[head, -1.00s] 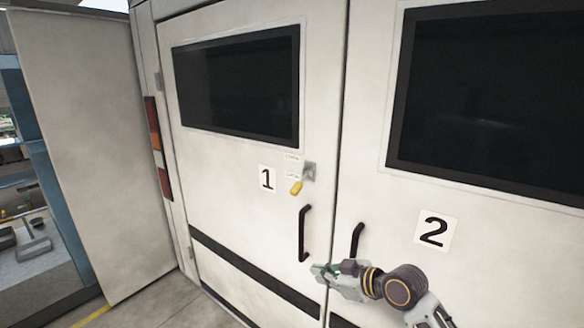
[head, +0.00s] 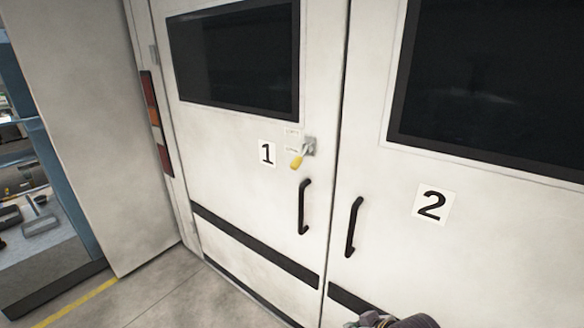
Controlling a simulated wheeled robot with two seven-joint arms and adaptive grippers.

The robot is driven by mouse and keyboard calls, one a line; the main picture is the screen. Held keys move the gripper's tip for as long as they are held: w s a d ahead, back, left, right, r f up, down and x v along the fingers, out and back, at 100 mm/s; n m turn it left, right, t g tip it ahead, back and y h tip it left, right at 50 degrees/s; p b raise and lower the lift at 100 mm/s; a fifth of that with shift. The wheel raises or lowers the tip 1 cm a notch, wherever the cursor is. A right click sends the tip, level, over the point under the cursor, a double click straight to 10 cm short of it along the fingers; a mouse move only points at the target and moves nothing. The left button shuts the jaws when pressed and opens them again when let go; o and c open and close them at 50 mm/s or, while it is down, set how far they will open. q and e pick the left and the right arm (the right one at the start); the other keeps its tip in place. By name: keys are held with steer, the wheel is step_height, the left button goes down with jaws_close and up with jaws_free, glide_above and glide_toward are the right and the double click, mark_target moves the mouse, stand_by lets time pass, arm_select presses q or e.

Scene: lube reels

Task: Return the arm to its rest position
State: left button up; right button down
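Part of my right arm (head: 405,321) shows at the bottom edge, right of centre, below door 2. The fingertips of its gripper are out of the picture, so its opening is hidden. My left gripper is not in view. No gripper touches the door handles in what I can see.
White door 1 (head: 235,185) and door 2 (head: 480,260) are shut side by side. Each has a black handle, the left one (head: 303,207) and the right one (head: 353,227). A yellow-gripped latch (head: 297,162) is on door 1. Grey floor (head: 160,295) is clear at lower left.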

steer(key=s+d+f+m+g+h, duration=0.2)
steer(key=s+d+f+m+h, duration=0.15)
steer(key=s+d, duration=0.45)
steer(key=s+f+g, duration=0.1)
steer(key=s+f, duration=0.1)
steer(key=f, duration=1.4)
steer(key=s+f+g, duration=0.1)
steer(key=s+f, duration=0.1)
steer(key=f, duration=1.4)
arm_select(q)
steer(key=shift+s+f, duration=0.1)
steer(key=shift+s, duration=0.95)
arm_select(e)
steer(key=s+d+f, duration=0.3)
steer(key=s+f, duration=0.7)
steer(key=s+d+f, duration=0.4)
steer(key=s+f, duration=0.7)
steer(key=shift+d+g, duration=0.25)
steer(key=shift+g, duration=0.15)
